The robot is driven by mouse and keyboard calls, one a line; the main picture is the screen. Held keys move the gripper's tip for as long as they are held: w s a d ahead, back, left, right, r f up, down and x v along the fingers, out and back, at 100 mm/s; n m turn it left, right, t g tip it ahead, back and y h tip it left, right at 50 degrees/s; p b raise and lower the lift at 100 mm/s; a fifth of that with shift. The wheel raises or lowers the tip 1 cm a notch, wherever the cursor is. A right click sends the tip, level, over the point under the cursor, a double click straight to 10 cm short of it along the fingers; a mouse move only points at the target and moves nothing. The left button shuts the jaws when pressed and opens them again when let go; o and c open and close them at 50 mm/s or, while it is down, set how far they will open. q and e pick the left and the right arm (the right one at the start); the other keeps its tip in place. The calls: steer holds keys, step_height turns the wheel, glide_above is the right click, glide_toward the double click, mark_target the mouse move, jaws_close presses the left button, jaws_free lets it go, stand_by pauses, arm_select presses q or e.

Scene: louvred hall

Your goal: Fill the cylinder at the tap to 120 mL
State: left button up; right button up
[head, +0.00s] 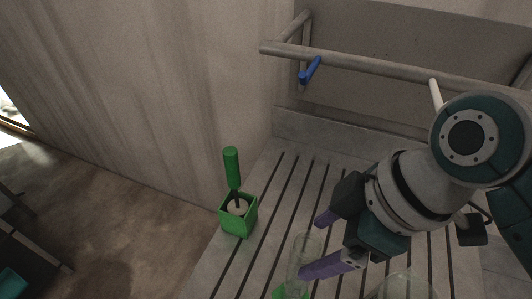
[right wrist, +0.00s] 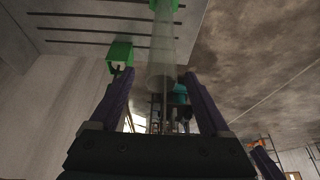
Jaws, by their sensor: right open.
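The clear measuring cylinder (head: 303,258) stands upright on the slatted bench, its green foot (head: 283,293) at the bottom edge of the head view. My right gripper (head: 314,244) is open, with its purple fingers on either side of the cylinder's upper part. In the right wrist view the cylinder (right wrist: 163,55) shows between the fingertips (right wrist: 156,74), with its green foot at the top; I cannot tell whether a finger touches it. I see no water in it, and its marks are too small to read. A blue tap lever (head: 310,70) sits on the pipe (head: 370,64) behind the bench. My left gripper is out of view.
A green box (head: 238,215) with a green-handled tool (head: 232,168) stands at the bench's left edge. Another clear vessel (head: 405,287) is partly cut off at the bottom. A pale rod (head: 436,92) meets the pipe near my right arm. The slats (head: 290,185) behind the cylinder are clear.

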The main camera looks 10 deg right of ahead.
mark_target(290, 262)
steer(key=shift+x, duration=3.7)
steer(key=shift+s, duration=0.15)
jaws_close()
